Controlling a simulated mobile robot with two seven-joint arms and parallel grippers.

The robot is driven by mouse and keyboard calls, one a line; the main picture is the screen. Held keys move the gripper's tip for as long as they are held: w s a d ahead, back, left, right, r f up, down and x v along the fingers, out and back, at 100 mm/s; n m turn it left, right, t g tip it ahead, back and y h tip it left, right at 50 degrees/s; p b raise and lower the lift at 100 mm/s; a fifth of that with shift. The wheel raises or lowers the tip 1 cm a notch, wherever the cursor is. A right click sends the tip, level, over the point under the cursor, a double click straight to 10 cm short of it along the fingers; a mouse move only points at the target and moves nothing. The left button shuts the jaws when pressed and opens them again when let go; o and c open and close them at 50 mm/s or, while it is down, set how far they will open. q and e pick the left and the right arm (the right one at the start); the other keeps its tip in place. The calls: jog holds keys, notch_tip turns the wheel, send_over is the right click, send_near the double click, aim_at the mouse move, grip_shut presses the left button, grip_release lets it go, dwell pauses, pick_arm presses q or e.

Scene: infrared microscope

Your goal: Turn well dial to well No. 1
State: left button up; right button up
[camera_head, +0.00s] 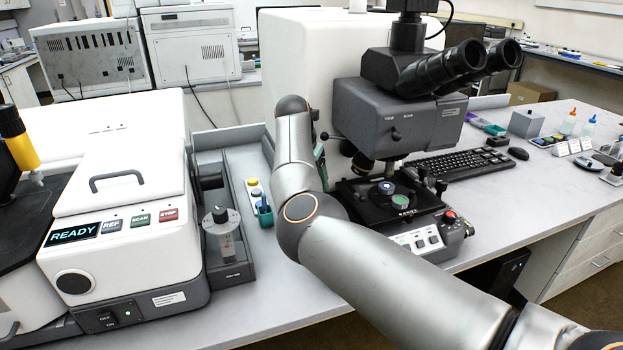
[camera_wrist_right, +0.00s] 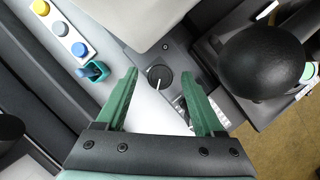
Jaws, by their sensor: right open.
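A round dark dial (camera_wrist_right: 158,78) with a white pointer line sits on a grey panel in the right wrist view; I take it for the well dial. Small markings show at its lower right, too small to read. My right gripper (camera_wrist_right: 159,74) is open, its green fingers on either side of the dial in the picture. I cannot tell whether they touch it. In the head view my right arm hides the dial and most of the gripper; only a bit of green (camera_head: 320,165) shows beside the microscope (camera_head: 388,112). My left gripper is not in view.
A large black ball-shaped part (camera_wrist_right: 262,62) stands right of the fingers. A white strip with coloured caps (camera_wrist_right: 61,28) and a small teal holder (camera_wrist_right: 94,71) lie at the left. A white instrument reading READY (camera_head: 118,200) and a keyboard (camera_head: 447,163) flank the microscope.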

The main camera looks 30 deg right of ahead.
grip_shut()
dwell(0.5)
